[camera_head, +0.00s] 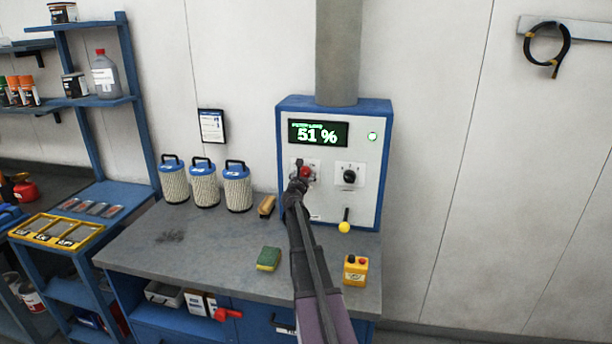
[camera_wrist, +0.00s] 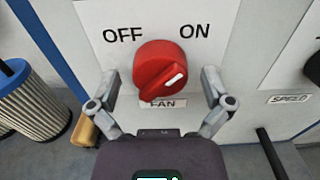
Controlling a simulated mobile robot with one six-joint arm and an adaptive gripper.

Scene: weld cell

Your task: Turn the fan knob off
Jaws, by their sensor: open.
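The red fan knob (camera_wrist: 158,68) sits on a white plate marked OFF at upper left, ON at upper right and FAN below. Its white mark is on the knob's right side, the ON side. In the head view the knob (camera_head: 306,173) shows partly behind my gripper (camera_head: 297,186). In the wrist view my gripper (camera_wrist: 160,88) is open, with one finger on each side of the knob. I see gaps between the fingers and the knob. The blue-framed control cabinet (camera_head: 377,146) carries the knob. Its display (camera_head: 318,133) reads 51 % and a green lamp (camera_head: 372,136) shows.
A black speed knob (camera_head: 349,176) is just right of the fan knob. A yellow-ended lever (camera_head: 344,226) is below it. Filter cartridges (camera_head: 204,186), a brush (camera_head: 267,206), a sponge (camera_head: 268,259) and a yellow button box (camera_head: 356,270) stand on the bench (camera_head: 200,250).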

